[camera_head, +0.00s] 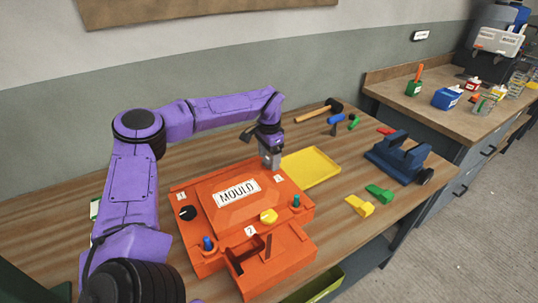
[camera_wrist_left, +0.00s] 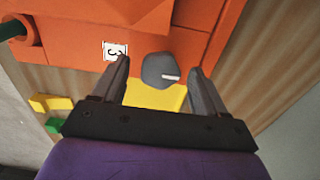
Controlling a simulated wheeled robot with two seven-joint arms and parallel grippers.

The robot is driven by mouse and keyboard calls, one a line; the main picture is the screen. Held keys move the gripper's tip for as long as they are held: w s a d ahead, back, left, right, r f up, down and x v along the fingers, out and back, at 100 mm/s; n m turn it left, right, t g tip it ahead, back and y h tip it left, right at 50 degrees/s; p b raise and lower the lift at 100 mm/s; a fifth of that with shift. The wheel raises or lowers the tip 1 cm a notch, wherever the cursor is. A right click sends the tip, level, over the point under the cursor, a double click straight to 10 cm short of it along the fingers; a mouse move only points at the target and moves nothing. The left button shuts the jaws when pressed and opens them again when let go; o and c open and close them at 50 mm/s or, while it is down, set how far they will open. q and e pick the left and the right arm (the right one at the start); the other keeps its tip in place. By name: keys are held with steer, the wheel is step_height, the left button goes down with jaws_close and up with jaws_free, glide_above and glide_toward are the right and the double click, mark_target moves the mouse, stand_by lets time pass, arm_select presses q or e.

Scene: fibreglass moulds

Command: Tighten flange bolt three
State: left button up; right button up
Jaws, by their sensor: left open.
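The orange mould (camera_head: 205,200) lies on the wooden bench with a MOULD plate on top. My left gripper (camera_head: 271,163) points down over its far right corner, near a small number label (camera_head: 279,178). In the left wrist view the label (camera_wrist_left: 115,50) reads 3. Beside it is a round grey bolt head (camera_wrist_left: 160,70) with a white mark. The open fingers of my left gripper (camera_wrist_left: 159,82) stand on either side of the head, with gaps visible. Contact cannot be told. My right gripper is not in view.
A black knob (camera_head: 187,213), a blue knob (camera_head: 208,243), a yellow knob (camera_head: 269,215) and a green knob (camera_head: 296,201) sit on the mould. A yellow tray (camera_head: 312,166) lies just behind it. A blue vise (camera_head: 400,158) stands at the right.

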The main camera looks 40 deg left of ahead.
arm_select(q)
steer(key=c, duration=1.1)
steer(key=shift+o, duration=0.2)
steer(key=shift+m, duration=0.3)
